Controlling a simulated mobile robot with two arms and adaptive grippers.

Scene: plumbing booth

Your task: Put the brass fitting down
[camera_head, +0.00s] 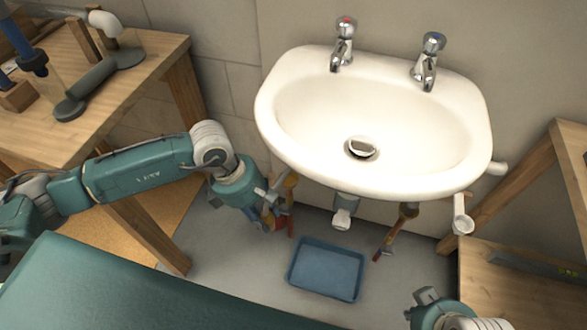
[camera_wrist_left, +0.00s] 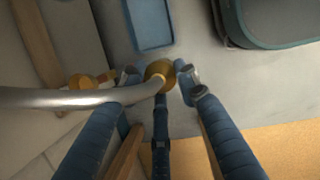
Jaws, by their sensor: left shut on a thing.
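A grey, curved pipe or hose (camera_wrist_left: 60,98) comes in from the left and meets the fitting. In the head view my left gripper (camera_head: 270,207) is below the left side of the sink; the fitting cannot be made out clearly there. A blue tray (camera_head: 326,270) lies on the floor to its right; it also shows in the left wrist view (camera_wrist_left: 150,24). My right gripper (camera_head: 428,297) is only partly visible at the bottom edge.
The white sink (camera_head: 300,140) with two taps overhangs the work area. A drain pipe (camera_head: 342,217) and a copper pipe (camera_head: 392,238) hang below it. A wooden bench (camera_head: 70,130) stands left, another wooden bench (camera_head: 500,285) right.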

